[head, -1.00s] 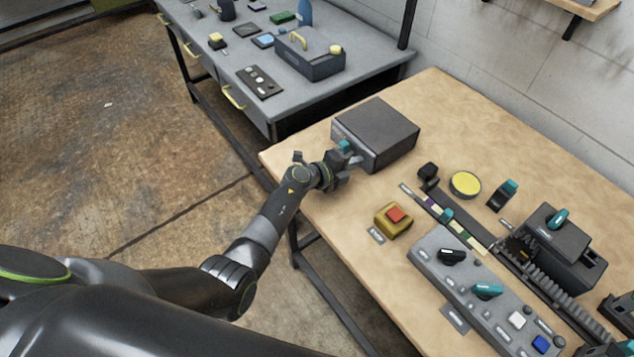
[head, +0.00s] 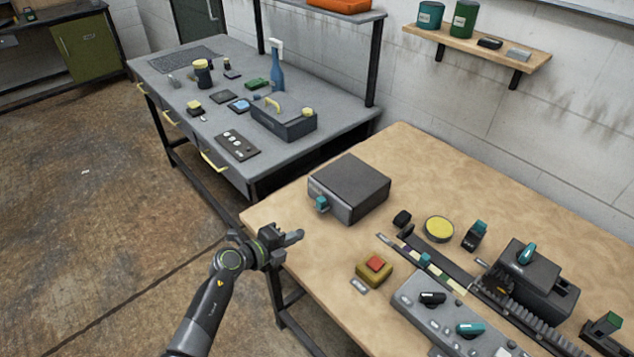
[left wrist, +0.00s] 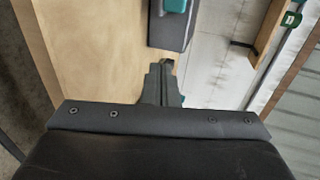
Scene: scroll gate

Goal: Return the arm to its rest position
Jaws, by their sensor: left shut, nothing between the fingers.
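My left gripper (head: 294,238) is shut and empty, over the near left edge of the wooden table (head: 420,160). Its shut fingers (left wrist: 162,85) show in the left wrist view, pointing toward a dark box with a teal knob (left wrist: 175,6). In the head view this dark grey box (head: 350,184) stands on the table beyond the gripper, with the teal knob (head: 322,203) on its near left side. The gripper is apart from the box and the knob. My right gripper is in neither view.
A yellow block with a red button (head: 375,264), a yellow disc (head: 439,229), a grey control panel (head: 425,312) and a toothed rail mechanism (head: 520,297) sit on the wooden table to the right. A grey workbench (head: 180,131) stands behind left. Open floor (head: 90,220) lies left.

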